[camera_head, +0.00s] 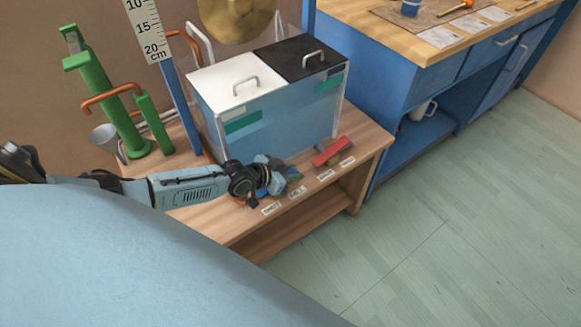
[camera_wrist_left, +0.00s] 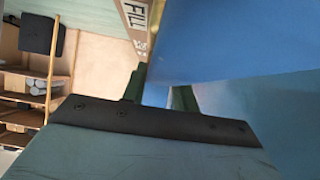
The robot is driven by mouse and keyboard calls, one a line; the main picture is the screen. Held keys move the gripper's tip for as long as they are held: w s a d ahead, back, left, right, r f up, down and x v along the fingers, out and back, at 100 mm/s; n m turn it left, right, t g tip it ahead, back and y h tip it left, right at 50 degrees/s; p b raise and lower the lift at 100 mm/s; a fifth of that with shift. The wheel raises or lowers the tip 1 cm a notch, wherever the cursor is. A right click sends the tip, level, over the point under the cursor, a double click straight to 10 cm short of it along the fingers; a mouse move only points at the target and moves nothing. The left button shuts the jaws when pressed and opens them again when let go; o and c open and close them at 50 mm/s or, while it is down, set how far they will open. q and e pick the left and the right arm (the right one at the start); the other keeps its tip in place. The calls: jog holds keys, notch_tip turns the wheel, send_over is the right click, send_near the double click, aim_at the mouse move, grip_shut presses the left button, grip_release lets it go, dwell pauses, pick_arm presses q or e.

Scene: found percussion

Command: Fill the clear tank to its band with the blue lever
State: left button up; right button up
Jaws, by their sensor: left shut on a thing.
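The clear tank (camera_head: 270,140) stands on the wooden bench, with a white lid on its left half and a black lid on its right half. Green bands (camera_head: 243,122) mark its front. Its walls look bluish, and I cannot tell the water level. My left gripper (camera_head: 290,177) is low in front of the tank, shut on the blue lever (camera_head: 264,194), which it mostly hides. In the left wrist view a large blue surface (camera_wrist_left: 230,40) fills the right side beside a FILL label (camera_wrist_left: 137,15), and the green fingers (camera_wrist_left: 158,92) show below. My right gripper is out of view.
A red lever (camera_head: 332,151) is right of my left gripper, with white labels (camera_head: 326,175) along the bench's front edge. A green pump-like stand (camera_head: 110,105) and a centimetre ruler (camera_head: 150,30) are at left. A blue cabinet (camera_head: 380,100) stands at right; open floor lies in front.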

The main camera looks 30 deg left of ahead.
pick_arm(q)
jog(key=g+p, duration=0.1)
jog(key=f+g+y, duration=0.1)
jog(key=shift+w+d+g+p, duration=0.1)
jog(key=shift+w+g+p, duration=0.15)
jog(key=shift+g+p, duration=0.15)
jog(key=shift+s+f+g+y, duration=0.1)
jog(key=shift+f+g+y, duration=0.45)
jog(key=shift+g, duration=0.35)
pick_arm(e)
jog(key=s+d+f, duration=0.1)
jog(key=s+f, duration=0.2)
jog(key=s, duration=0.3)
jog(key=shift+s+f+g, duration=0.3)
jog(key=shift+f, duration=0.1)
pick_arm(q)
jog(key=shift+f+p, duration=0.1)
jog(key=shift+p, duration=0.2)
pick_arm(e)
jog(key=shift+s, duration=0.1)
pick_arm(q)
jog(key=o, duration=1)
